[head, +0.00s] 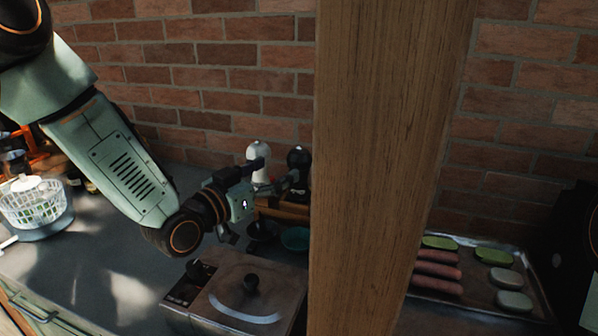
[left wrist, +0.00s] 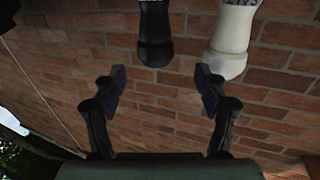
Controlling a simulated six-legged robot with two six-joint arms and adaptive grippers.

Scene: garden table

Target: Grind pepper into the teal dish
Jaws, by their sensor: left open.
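A white mill (head: 258,152) and a black mill (head: 299,158) stand side by side near the brick wall. The teal dish (head: 295,239) sits in front of them, partly hidden by the wooden post. My left gripper (head: 273,173) is open and empty, pointing toward the mills. In the left wrist view, which looks upside down, the black mill (left wrist: 155,36) lies ahead of the gap between my left fingertips (left wrist: 162,80). The white mill (left wrist: 231,42) is to the right there, outside the gap. My right gripper does not show.
A thick wooden post (head: 380,170) blocks the middle of the head view. A cooker-like box with a knobbed lid (head: 238,292) stands in front of the dish. A metal tray (head: 500,262) of sausages and green slices is right. A white basket (head: 36,205) is left.

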